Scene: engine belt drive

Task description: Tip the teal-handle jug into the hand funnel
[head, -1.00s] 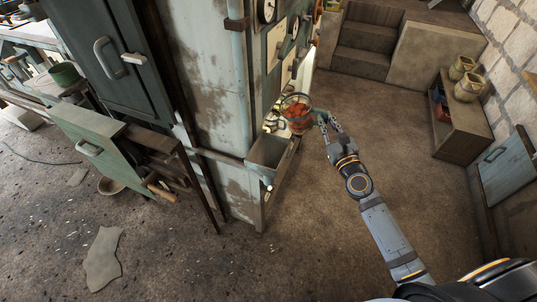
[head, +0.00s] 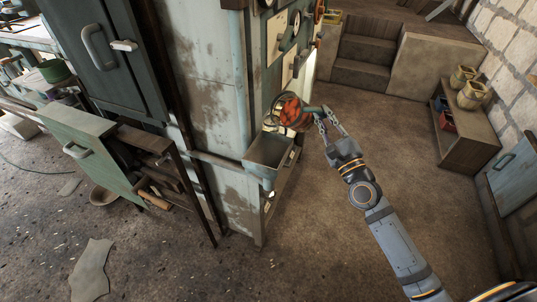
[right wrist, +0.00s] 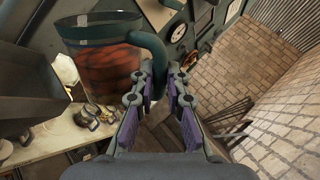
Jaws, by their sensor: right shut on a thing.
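The jug (head: 290,112) is clear with red-orange contents and a teal handle (head: 313,109). My right gripper (head: 324,119) is shut on the handle and holds the jug in the air beside the machine cabinet. In the right wrist view the jug (right wrist: 105,70) is at upper left, with its handle running down to the finger pads (right wrist: 160,78). A grey, open-topped metal hopper, which looks like the hand funnel (head: 266,152), is fixed to the cabinet, below and left of the jug. It also shows at the left edge of the right wrist view (right wrist: 35,85). My left gripper is out of view.
The tall cabinet (head: 205,90) carries gauges above the jug. Pale items (head: 270,124) sit behind the hopper. A low shelf with pots (head: 465,130) stands at right. The floor between is clear.

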